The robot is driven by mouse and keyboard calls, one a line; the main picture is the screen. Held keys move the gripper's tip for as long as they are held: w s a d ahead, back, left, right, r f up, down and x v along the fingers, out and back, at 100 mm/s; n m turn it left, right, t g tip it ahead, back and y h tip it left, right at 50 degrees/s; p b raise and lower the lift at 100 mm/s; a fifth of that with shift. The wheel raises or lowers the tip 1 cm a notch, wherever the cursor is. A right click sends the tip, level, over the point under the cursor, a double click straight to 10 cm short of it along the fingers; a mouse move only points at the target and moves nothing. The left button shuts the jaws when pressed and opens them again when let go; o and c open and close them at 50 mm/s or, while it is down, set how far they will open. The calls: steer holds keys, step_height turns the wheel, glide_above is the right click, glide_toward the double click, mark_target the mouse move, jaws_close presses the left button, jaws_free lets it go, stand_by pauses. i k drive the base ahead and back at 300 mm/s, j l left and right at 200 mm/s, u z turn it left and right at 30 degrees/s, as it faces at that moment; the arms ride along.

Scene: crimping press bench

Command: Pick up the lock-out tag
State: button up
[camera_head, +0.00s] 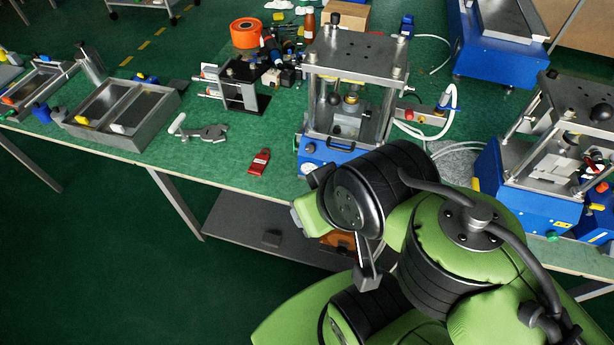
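The lock-out tag appears to be the small red tag (259,161) with a pale mark near its lower end. It lies flat on the green bench top (215,165) near the front edge, left of the central press. My arm is in front of the bench at the lower right. What looks like a dark finger of my gripper (367,274) hangs below the wrist, to the right of the tag and nearer the camera, well apart from it. The rest of the gripper is hidden, so its opening does not show.
The central press (352,60) with a blue base stands right of the tag. A grey metal tool (203,132) lies to its left, near a two-compartment metal tray (165,110). A small clamp fixture (240,85) stands behind. The bench around the tag is clear.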

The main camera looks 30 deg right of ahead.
mark_target(260, 162)
steer(key=i+j+u, duration=0.2)
steer(key=i+j, duration=0.15)
steer(key=i+j+u, duration=0.2)
steer(key=i, duration=0.25)
steer(key=i+j+u, duration=0.2)
steer(key=i+j, duration=0.15)
steer(key=i, duration=0.1)
